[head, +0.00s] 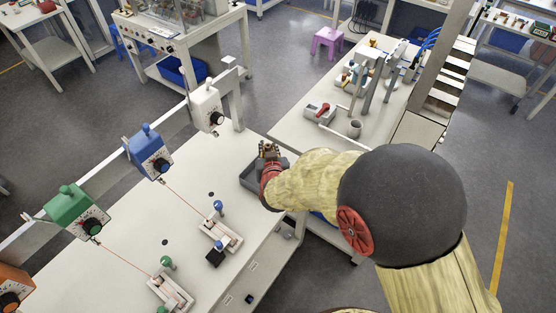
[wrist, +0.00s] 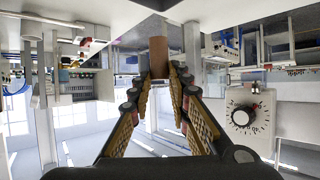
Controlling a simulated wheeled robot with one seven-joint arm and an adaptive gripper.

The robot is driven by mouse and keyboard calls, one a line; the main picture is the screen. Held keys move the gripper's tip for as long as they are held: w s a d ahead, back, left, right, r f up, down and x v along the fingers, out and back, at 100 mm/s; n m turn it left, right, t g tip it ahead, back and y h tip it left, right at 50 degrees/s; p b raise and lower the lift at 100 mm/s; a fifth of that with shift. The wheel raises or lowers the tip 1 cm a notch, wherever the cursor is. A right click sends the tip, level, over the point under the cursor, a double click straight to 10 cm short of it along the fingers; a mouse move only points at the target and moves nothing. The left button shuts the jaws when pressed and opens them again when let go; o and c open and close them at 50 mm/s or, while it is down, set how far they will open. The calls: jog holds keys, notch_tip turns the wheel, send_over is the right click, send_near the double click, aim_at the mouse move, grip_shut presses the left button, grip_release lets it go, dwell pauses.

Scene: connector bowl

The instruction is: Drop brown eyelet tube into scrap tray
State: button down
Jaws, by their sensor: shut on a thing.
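My gripper (head: 268,151) is above the front right corner of the bench, at the far end of my arm. In the wrist view its fingers (wrist: 165,78) are shut on the brown eyelet tube (wrist: 158,56), which sticks out past the fingertips. The tube cannot be made out clearly in the head view. A dark grey tray (head: 249,180), which looks like the scrap tray, sits on the bench edge just below and left of my gripper. My gripper and forearm hide part of it, and its inside is mostly hidden.
Small fixtures (head: 220,234) with blue and green knobs stand on the bench (head: 150,210). Blue (head: 150,152), green and white dial boxes line its left side. A second table (head: 290,125) holds a grey bin with a red item (head: 319,112) and a small cup (head: 354,129).

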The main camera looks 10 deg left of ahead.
jog(key=shift+w+f, duration=0.3)
notch_tip(320, 180, down, 5)
jog(key=b, duration=0.4)
jog(key=shift+s+f, duration=0.1)
jog(key=shift+f, duration=0.1)
jog(key=c, duration=1.6)
grip_release()
jog(key=shift+s, duration=0.1)
jog(key=v, duration=1.2)
